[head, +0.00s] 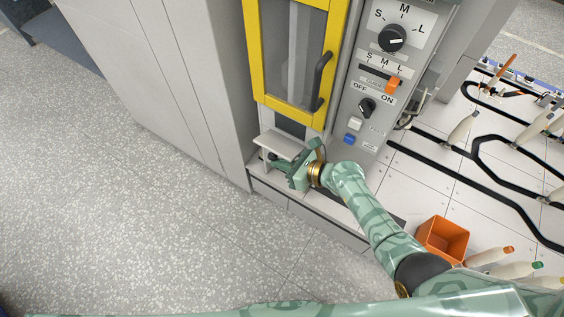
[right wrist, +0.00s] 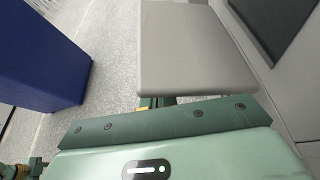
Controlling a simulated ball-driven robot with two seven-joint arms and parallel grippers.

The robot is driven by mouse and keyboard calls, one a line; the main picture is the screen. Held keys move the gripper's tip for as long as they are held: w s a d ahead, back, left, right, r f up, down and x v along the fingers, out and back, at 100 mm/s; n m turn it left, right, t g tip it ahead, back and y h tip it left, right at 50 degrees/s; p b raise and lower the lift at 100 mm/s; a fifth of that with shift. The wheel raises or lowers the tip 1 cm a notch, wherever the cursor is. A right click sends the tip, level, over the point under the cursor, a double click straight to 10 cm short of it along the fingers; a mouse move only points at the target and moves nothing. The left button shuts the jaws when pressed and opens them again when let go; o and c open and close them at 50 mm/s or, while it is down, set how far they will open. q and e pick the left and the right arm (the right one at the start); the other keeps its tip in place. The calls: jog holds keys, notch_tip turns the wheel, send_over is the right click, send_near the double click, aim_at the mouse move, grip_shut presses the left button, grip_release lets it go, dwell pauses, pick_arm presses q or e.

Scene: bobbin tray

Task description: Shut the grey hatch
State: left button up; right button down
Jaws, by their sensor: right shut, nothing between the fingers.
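The grey hatch (head: 283,144) is a small flat flap below the yellow-framed door. It stands out from the machine front, open, with a dark opening (head: 290,124) behind it. In the right wrist view the hatch (right wrist: 195,48) is a plain grey panel just beyond my gripper. My right gripper (head: 274,161) is shut and empty, low at the flap's outer side. Its fingers (right wrist: 156,103) show partly, with their tips seeming to pass under the panel's near edge; I cannot tell whether they touch it. My left gripper is not in view.
The yellow-framed door (head: 297,55) with a dark handle is above the hatch. A control panel (head: 372,85) with knobs and switches is to its right. An orange bin (head: 443,240) and several bobbins stand on the white table at right. The speckled floor at left is clear.

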aim_at(290, 157)
jog(key=shift+w+d+r+p, duration=0.1)
jog(key=shift+w+r+p, duration=0.05)
jog(key=shift+r+p, duration=0.65)
jog(key=shift+w+r+p, duration=0.1)
jog(key=shift+r+p, duration=0.4)
jog(key=shift+r, duration=0.5)
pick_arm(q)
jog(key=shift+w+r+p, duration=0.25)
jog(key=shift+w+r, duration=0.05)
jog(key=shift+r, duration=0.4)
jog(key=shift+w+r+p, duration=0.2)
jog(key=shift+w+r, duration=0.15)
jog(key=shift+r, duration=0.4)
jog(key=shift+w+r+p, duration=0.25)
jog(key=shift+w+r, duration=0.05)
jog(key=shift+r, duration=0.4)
pick_arm(e)
jog(key=shift+w+d+r, duration=0.2)
jog(key=shift+w+r, duration=0.1)
jog(key=shift+r, duration=0.2)
jog(key=shift+w+d+r, duration=0.2)
jog(key=shift+w+r, duration=0.05)
jog(key=shift+r, duration=0.2)
jog(key=shift+d, duration=0.1)
